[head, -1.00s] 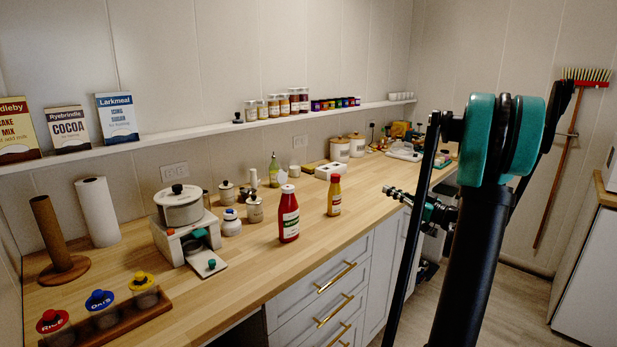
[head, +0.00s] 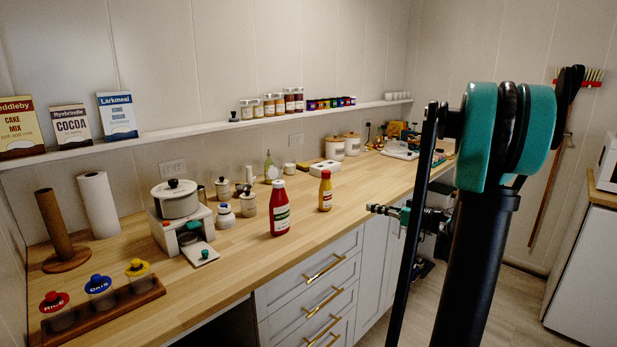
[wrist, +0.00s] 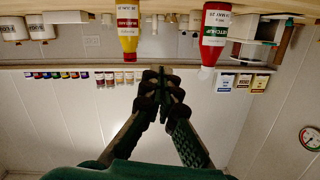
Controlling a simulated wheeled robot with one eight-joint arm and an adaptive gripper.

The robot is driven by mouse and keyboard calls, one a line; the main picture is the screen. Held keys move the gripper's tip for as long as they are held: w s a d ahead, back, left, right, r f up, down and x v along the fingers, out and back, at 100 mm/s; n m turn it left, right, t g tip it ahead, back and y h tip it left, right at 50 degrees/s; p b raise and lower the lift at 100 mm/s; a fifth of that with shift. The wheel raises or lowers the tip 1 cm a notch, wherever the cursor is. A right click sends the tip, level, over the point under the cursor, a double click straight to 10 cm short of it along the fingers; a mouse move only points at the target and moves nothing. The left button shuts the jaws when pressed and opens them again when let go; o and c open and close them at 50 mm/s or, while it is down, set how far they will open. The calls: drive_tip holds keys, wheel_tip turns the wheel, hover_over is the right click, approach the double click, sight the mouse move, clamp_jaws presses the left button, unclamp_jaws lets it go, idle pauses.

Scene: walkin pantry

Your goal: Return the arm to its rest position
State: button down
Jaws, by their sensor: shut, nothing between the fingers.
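My gripper (wrist: 161,82) is shut and empty in the wrist view, where the scene appears upside down. In the head view my gripper (head: 372,208) shows small, at the front edge of the counter, right of the mustard bottle and partly hidden by my arm. My arm stands raised at the right of the head view, its teal joint high up. The gripper touches nothing that I can see.
A wall shelf (head: 190,131) carries boxes and spice jars. Floor is open at right.

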drive_tip(key=s+a+f+m+g+h, duration=0.3)
drive_tip(key=s+a+f+g+h, duration=0.2)
drive_tip(key=s+a+f, duration=0.45)
drive_tip(key=s+d+f+m+h, duration=0.2)
drive_tip(key=s+f, duration=0.3)
drive_tip(key=s, duration=0.4)
drive_tip(key=s+d+f+m+g+h, duration=0.1)
drive_tip(key=s+d+f+m+h, duration=0.1)
drive_tip(key=s+d+f+h, duration=0.3)
drive_tip(key=s, duration=0.4)
drive_tip(key=shift+s+d+m+g+h, duration=0.3)
